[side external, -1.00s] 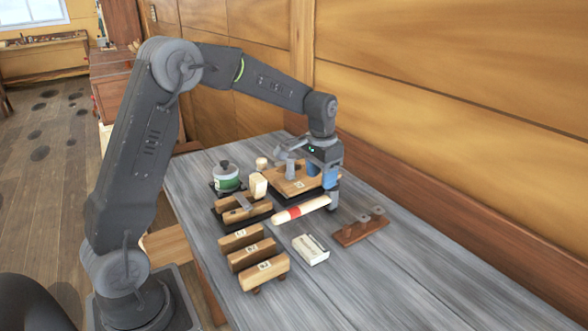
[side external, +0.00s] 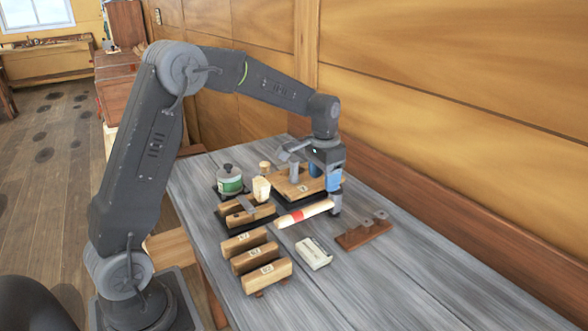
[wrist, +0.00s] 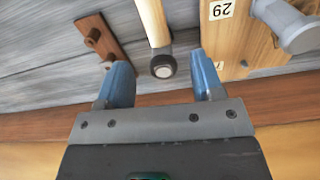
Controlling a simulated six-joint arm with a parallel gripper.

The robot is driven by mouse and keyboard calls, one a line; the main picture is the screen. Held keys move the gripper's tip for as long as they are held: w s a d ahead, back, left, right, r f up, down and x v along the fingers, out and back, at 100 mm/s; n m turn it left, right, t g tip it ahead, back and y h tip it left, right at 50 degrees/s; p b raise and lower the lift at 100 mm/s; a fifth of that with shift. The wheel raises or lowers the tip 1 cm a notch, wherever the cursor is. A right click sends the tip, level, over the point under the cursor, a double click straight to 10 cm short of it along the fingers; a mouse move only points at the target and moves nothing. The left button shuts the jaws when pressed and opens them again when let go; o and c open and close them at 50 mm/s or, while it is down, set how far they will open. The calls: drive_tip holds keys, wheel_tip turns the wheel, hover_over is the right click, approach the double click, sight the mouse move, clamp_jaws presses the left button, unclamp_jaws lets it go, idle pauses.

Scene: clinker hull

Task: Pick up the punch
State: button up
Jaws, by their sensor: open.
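The punch (side external: 305,214) lies on the bench, with a pale round handle and a red band. Its right end is at my gripper (side external: 336,207). In the wrist view the pale handle of the punch (wrist: 153,22) ends in a dark collar with a light round face. My gripper (wrist: 162,75) is open, with its blue fingers apart and this end in the gap between them in the picture. I see space on both sides of the collar. I cannot tell how far the fingertips are above the bench.
A wooden board (side external: 284,187) marked 29, bearing grey metal pieces, lies close behind the punch. A small brown pegged block (side external: 350,241) is to the right. A pale box (side external: 313,254), several numbered wooden blocks (side external: 260,274) and a green tin (side external: 229,184) stand around. The front right bench is clear.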

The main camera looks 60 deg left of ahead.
sight(294, 160)
drive_tip(key=s+a+r+m, duration=0.1)
drive_tip(key=a+r+m, duration=1)
drive_tip(key=m, duration=0.7)
drive_tip(key=f, duration=1.4)
drive_tip(key=shift+s+a+f, duration=0.15)
drive_tip(key=shift+a+f, duration=0.05)
drive_tip(key=shift+a, duration=0.05)
drive_tip(key=shift+c, duration=0.3)
drive_tip(key=shift+r, duration=0.1)
drive_tip(key=c, duration=1)
